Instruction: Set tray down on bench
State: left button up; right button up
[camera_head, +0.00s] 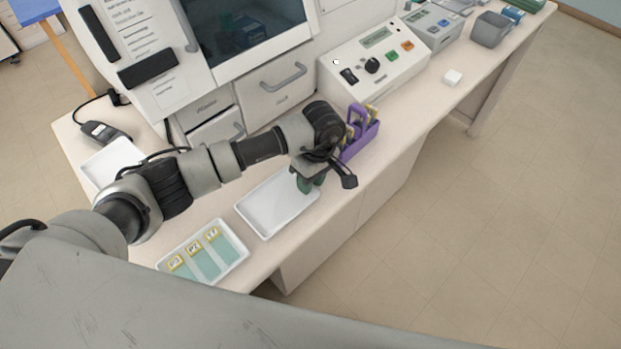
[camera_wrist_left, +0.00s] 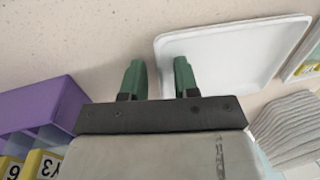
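The empty white tray (camera_head: 262,208) appears to lie flat on the bench (camera_head: 345,205) near its front edge. It also shows in the left wrist view (camera_wrist_left: 230,52). My left gripper (camera_head: 306,184) is at the tray's right end, pointing down. In the left wrist view its two green fingers (camera_wrist_left: 158,64) are apart, one over the tray's edge and one over bare bench, with a gap between them. I cannot tell whether a finger touches the tray. My right gripper is not in view.
A purple rack (camera_head: 362,138) with yellow-labelled slides stands just right of my left gripper. A white tray (camera_head: 243,258) with several slides lies left of the empty tray. A grey control device (camera_head: 370,65) stands behind.

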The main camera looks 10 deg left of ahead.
pick_arm(q)
jog(key=shift+r, duration=0.1)
jog(key=shift+r, duration=0.15)
notch_tip(320, 180, up, 12)
jog(key=w+d+b, duration=0.1)
jog(key=w+b, duration=0.1)
jog(key=b, duration=0.2)
jog(key=shift+d+f, duration=0.15)
jog(key=shift+f, duration=0.05)
